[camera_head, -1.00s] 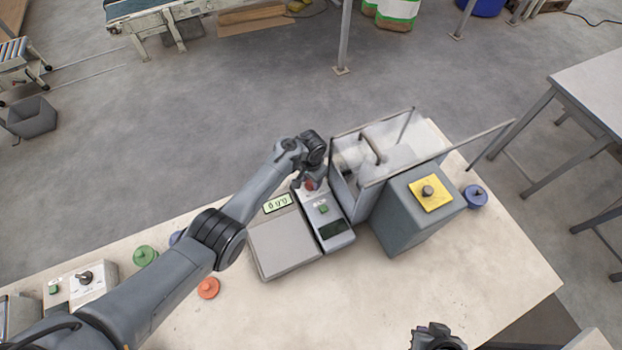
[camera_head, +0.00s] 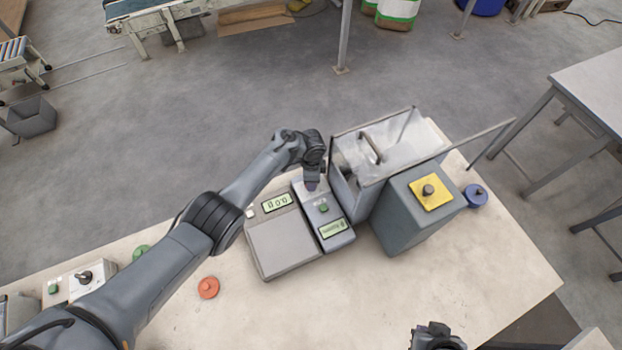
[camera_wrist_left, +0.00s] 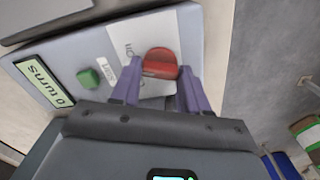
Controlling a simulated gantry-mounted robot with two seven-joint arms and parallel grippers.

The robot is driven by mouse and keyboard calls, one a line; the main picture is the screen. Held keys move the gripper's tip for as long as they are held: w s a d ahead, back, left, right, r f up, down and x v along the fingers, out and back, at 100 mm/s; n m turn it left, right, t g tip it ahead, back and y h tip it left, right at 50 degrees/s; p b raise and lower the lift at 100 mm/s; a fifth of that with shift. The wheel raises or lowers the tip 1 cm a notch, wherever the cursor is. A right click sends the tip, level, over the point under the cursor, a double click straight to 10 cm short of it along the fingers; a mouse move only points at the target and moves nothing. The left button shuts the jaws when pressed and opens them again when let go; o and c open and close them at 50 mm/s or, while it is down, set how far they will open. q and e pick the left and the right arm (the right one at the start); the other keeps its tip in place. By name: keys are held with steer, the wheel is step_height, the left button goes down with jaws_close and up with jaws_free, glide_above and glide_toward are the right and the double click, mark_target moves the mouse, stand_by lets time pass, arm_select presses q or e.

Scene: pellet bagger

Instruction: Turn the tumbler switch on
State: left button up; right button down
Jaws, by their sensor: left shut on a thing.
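The red switch knob (camera_wrist_left: 160,62) sits on the grey control box (camera_head: 338,240), which lies on the bench. In the left wrist view the purple fingers of my left gripper (camera_wrist_left: 160,82) are on either side of the knob and shut on it. In the head view this gripper (camera_head: 312,186) covers the knob. The box's display (camera_head: 333,228) is lit; in the wrist view the display (camera_wrist_left: 45,82) reads "0 turns". A green button (camera_wrist_left: 89,77) lies between knob and display. My right gripper (camera_head: 437,338) is at the bottom edge, its fingers not clear.
A scale (camera_head: 283,246) stands left of the box. A clear-walled bin (camera_head: 345,185) and a grey block with a yellow top (camera_head: 431,194) stand to its right. A blue knobbed disc (camera_head: 476,196) and an orange one (camera_head: 208,288) lie on the bench, whose front right is clear.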

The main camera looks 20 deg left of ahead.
arm_select(q)
steer(key=shift+m, duration=0.9)
steer(key=o, duration=1.1)
steer(key=shift+c, duration=0.2)
steer(key=shift+r, duration=0.1)
step_height(320, 180, up, 11)
steer(key=p, duration=0.4)
steer(key=shift+f, duration=0.2)
